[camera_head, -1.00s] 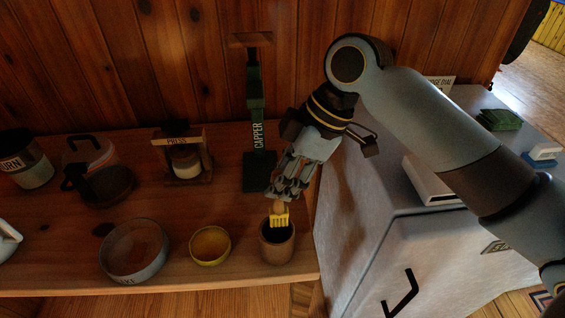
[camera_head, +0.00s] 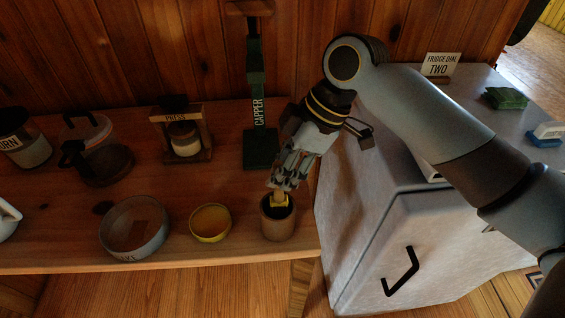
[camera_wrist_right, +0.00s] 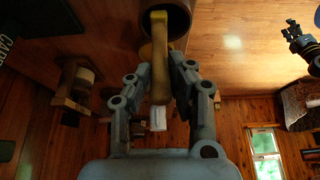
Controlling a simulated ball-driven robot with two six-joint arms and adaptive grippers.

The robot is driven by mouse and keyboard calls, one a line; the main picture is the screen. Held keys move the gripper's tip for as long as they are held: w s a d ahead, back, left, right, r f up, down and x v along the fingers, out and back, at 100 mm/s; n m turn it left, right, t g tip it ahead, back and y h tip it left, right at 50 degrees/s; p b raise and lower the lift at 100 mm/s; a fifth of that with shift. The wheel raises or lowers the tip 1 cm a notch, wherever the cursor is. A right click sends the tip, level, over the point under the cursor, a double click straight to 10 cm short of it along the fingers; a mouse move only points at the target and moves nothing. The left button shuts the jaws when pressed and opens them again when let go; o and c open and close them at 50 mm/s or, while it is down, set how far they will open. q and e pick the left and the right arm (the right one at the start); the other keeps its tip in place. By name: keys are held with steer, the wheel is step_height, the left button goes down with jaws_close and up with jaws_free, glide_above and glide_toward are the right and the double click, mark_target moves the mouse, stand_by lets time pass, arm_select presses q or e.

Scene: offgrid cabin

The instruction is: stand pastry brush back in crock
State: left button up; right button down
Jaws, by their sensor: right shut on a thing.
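The pastry brush has a wooden handle and yellow bristles (camera_head: 279,204). The brown crock (camera_head: 278,226) stands near the shelf's front edge, close to the fridge. My right gripper (camera_head: 282,184) is shut on the brush handle above the crock, with the bristle end down inside the crock's mouth. In the right wrist view the handle (camera_wrist_right: 160,75) runs between the two fingers (camera_wrist_right: 160,90), and the yellow end is at the dark crock opening (camera_wrist_right: 165,18). Whether the bristles touch the crock's bottom is hidden.
A yellow bowl (camera_head: 210,223) and a larger grey bowl (camera_head: 134,228) stand left of the crock. The green capper (camera_head: 259,148) stands behind it. The white fridge (camera_head: 370,235) is close on the right. The wooden press (camera_head: 186,137) is farther back.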

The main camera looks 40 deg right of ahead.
mark_target(283, 198)
steer(key=shift+f+b, duration=1)
steer(key=shift+f, duration=1.5)
steer(key=c, duration=1.1)
jaws_free()
steer(key=shift+c, duration=0.2)
steer(key=shift+r, duration=0.1)
steer(key=v, duration=1.2)
